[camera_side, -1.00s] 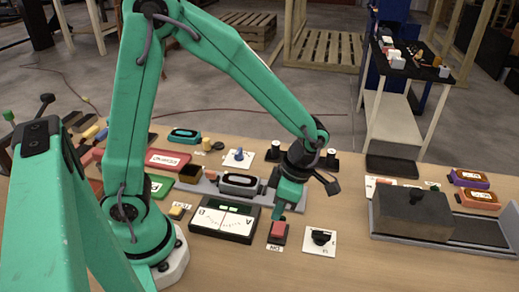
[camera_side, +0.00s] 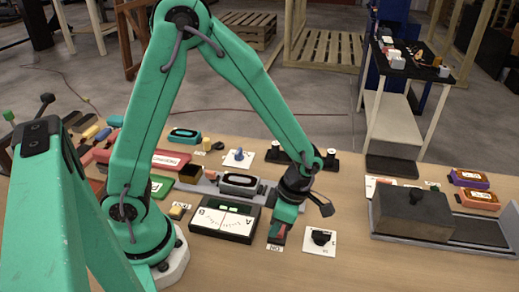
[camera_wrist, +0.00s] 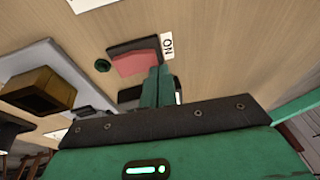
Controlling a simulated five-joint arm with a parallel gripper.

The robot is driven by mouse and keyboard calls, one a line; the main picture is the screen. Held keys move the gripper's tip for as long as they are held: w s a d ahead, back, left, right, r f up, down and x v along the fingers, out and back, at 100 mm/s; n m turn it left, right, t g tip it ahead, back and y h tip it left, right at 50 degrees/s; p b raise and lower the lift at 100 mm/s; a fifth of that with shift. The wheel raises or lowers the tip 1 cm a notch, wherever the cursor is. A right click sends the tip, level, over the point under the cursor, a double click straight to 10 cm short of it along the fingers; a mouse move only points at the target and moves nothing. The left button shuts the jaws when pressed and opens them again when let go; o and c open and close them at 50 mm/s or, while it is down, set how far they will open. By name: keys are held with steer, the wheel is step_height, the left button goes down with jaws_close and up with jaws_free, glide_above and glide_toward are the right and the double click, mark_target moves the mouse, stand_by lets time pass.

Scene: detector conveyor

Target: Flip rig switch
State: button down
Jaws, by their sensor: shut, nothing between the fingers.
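The rig switch (camera_side: 276,240) is a red rocker in a dark housing, with a white ON label (camera_side: 274,248) in front of it. In the wrist view the red rocker (camera_wrist: 133,64) and its ON label (camera_wrist: 167,46) show just beyond the fingers. My gripper (camera_side: 277,230) is shut and empty, pointing down at the rocker. Its fingertips are at or just above the rocker; whether they touch is not clear. My fingers (camera_wrist: 158,85) cover part of the switch in the wrist view. Which way the rocker is tipped cannot be told.
A meter (camera_side: 224,221) marked A and B stands left of the switch. A white plate with a black knob (camera_side: 320,238) is close on its right. A grey rail with a dark block (camera_side: 413,214) lies farther right. The bench front is clear.

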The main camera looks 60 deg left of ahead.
steer(key=shift+s+d+f, duration=0.25)
steer(key=shift+s+f, duration=0.05)
steer(key=shift+f, duration=0.15)
steer(key=shift+s+d+f, duration=0.25)
steer(key=shift+s+f, duration=0.05)
steer(key=shift+f, duration=0.15)
steer(key=shift+w+a+r, duration=0.1)
steer(key=shift+w+a, duration=0.1)
steer(key=shift+w+a+r, duration=0.2)
steer(key=shift+w+a, duration=0.15)
steer(key=shift+a, duration=0.1)
steer(key=shift+r, duration=0.1)
steer(key=d+r, duration=0.5)
steer(key=r, duration=0.8)
steer(key=shift+s+r+y, duration=0.2)
steer(key=shift+s+y, duration=0.1)
